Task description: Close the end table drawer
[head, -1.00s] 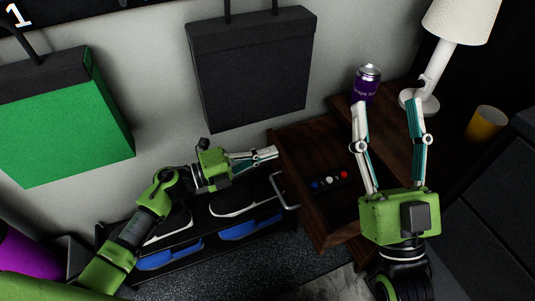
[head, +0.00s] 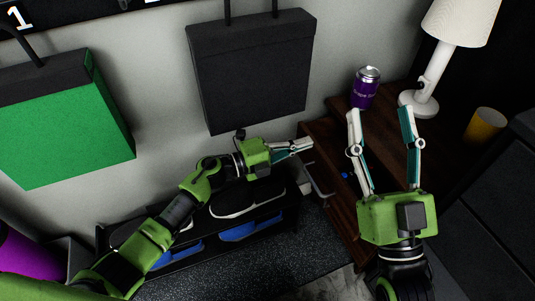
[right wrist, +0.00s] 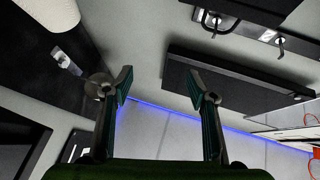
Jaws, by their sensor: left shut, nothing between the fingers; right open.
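The dark wooden end table (head: 383,137) stands at the right in the head view. Its drawer (head: 328,160) is partly out toward the left, with a metal handle (head: 317,188) on its front. A small blue item (head: 346,175) shows inside. My left gripper (head: 309,144) is shut and empty, its tips at the far part of the drawer front; contact is hard to tell. My right gripper (head: 379,111) is open and empty, raised over the table, hiding part of the table and drawer. The right wrist view shows its open fingers (right wrist: 161,82).
A purple can (head: 364,92), a white lamp (head: 422,98) and a yellow cup (head: 485,124) stand at the back right. A shoe rack (head: 205,235) with several shoes lies below my left arm. A black bag (head: 250,75) hangs on the wall.

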